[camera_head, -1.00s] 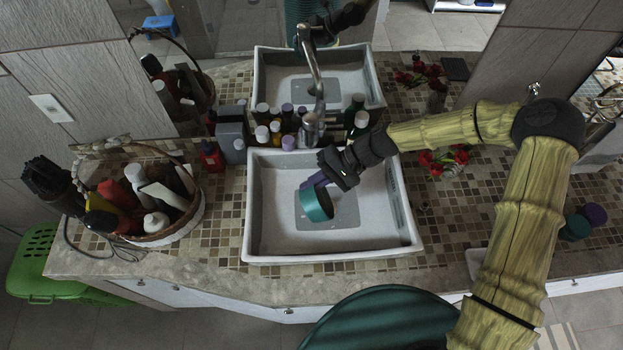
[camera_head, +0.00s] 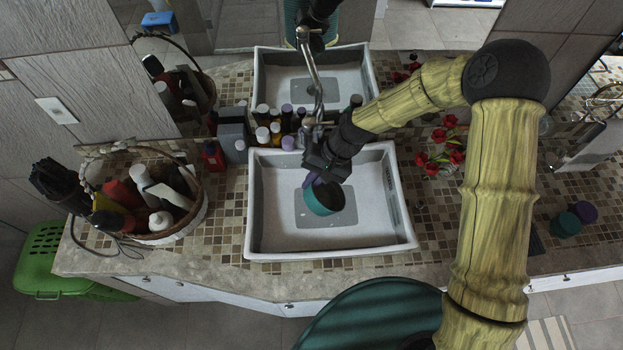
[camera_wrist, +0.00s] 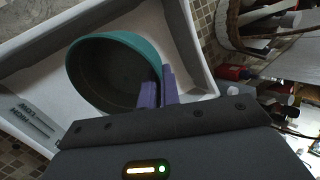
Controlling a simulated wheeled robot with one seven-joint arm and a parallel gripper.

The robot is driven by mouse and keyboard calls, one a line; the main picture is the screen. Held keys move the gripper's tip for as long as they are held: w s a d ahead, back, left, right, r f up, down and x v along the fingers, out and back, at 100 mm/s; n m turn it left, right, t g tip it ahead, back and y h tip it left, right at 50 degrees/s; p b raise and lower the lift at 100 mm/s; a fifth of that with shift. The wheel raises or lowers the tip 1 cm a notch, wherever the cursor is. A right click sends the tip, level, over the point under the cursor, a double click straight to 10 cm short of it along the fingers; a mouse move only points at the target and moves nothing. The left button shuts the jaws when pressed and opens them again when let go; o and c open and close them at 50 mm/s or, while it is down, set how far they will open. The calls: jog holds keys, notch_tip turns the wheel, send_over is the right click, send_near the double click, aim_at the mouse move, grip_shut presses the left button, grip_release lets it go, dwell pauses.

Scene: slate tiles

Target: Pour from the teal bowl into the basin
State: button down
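The teal bowl (camera_head: 323,199) is in the middle of the white basin (camera_head: 375,241), over its grey bottom patch. In the head view its teal outer side faces me and its dark mouth tips to the upper right. My gripper (camera_head: 313,181) has purple fingers at the bowl's upper left rim. In the wrist view the fingers (camera_wrist: 158,92) are closed about the bowl's rim (camera_wrist: 72,62), one inside and one outside. The dark inside looks empty in the wrist view. I cannot tell whether the bowl touches the basin floor.
Several bottles (camera_head: 275,133) and a tap (camera_head: 312,80) stand behind the basin. A wicker basket (camera_head: 185,228) of toiletries is at the left. Red flowers (camera_head: 440,145) are at the right. The tiled counter just around the basin's front is clear.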

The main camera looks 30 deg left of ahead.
jog(key=shift+r+t+h+p, duration=0.45)
jog(key=shift+t+h+p, duration=0.1)
jog(key=shift+t+h, duration=0.5)
jog(key=shift+s+r+t+h, duration=0.15)
jog(key=shift+r+t+h, duration=0.05)
jog(key=shift+t+h, duration=0.3)
jog(key=shift+r+t+h+p, duration=0.4)
jog(key=shift+t+h+p, duration=0.2)
jog(key=shift+t+h, duration=0.45)
jog(key=shift+w, duration=0.2)
